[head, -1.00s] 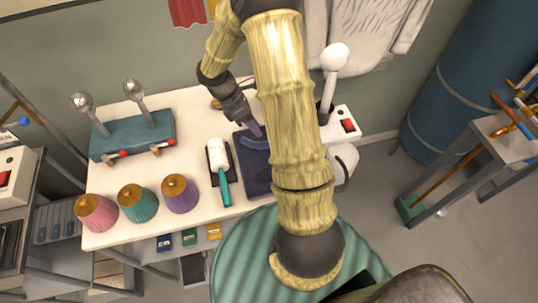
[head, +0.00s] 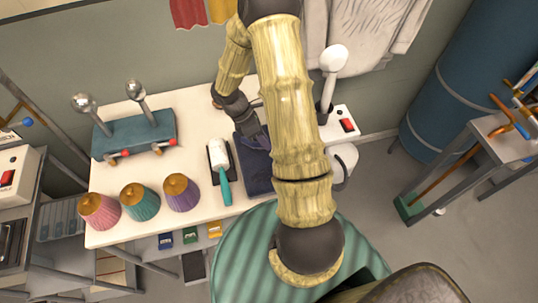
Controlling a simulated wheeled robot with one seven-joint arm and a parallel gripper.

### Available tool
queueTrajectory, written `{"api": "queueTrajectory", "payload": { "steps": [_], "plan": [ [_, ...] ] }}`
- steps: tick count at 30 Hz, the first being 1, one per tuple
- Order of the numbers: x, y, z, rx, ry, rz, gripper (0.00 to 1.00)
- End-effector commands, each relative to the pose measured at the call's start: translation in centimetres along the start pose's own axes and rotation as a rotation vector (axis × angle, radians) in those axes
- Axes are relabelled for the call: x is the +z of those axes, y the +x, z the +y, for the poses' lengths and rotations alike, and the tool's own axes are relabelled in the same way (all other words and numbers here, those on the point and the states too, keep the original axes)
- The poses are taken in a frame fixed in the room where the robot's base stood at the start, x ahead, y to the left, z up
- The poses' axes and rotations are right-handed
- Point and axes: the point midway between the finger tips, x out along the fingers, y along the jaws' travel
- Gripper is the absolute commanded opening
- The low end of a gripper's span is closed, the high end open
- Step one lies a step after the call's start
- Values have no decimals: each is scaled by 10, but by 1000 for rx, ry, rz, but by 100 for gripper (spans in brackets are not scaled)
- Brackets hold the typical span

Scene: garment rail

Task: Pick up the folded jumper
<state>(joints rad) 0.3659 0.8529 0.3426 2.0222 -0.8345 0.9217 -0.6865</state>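A flat dark navy item (head: 257,177), which looks like the folded jumper, lies on the white table (head: 155,217), just right of a teal-handled roller. My arm crosses in front of its right side and hides part of it. My gripper (head: 262,142) points down at the far part of the navy item. Its fingertips are small, dark and partly hidden behind my arm. I cannot tell whether they touch the cloth or are open or shut.
A teal-handled white roller (head: 219,167) lies close on the left. A white lamp-like post (head: 330,75) stands at the back right.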

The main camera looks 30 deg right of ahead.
Motion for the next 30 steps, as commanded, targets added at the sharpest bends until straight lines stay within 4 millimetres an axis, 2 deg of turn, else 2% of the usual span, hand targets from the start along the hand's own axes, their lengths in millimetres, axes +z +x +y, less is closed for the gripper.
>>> {"api": "queueTrajectory", "payload": {
  "steps": [11, 12, 16, 30],
  "plan": [
    [0, 0, 0, 0, 0, 0, 28],
    [0, 0, 0, 0, 0, 0, 26],
    [0, 0, 0, 0, 0, 0, 0],
    [2, -3, 0, 1, 1, -1, 0]
  ]
}}
